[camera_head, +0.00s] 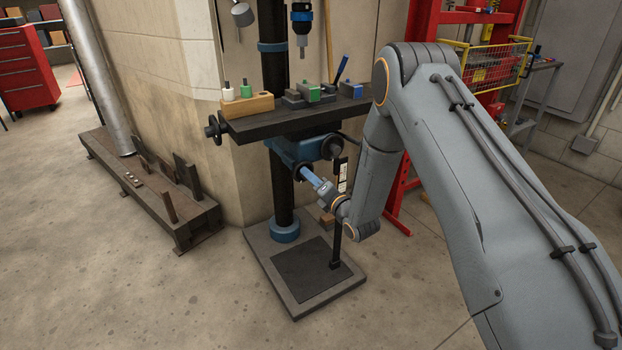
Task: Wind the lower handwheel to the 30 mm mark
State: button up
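A drill press with a blue-collared black column stands at the centre. A dark handwheel (302,172) sits low on the blue bracket (284,150) under its table (290,121). A second dark handwheel (331,147) is higher and to the right, and another (214,129) is at the table's left end. My gripper (313,178) reaches from the right with its blue fingers at the low handwheel; I cannot tell whether they touch or grip it. A narrow upright scale (342,177) with pale markings stands to the right; its marks are too small to read.
A wooden block (247,105) and small vise parts (308,95) lie on the table. The press base (303,275) is on the floor. A low dark bench (150,188) is at left, a red frame (400,200) at right behind my arm.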

jog(key=shift+c, duration=1.1)
jog(key=shift+m, duration=0.3)
jog(key=m, duration=1.9)
jog(key=f+m+p, duration=0.1)
jog(key=m, duration=0.9)
jog(key=shift+s, duration=0.2)
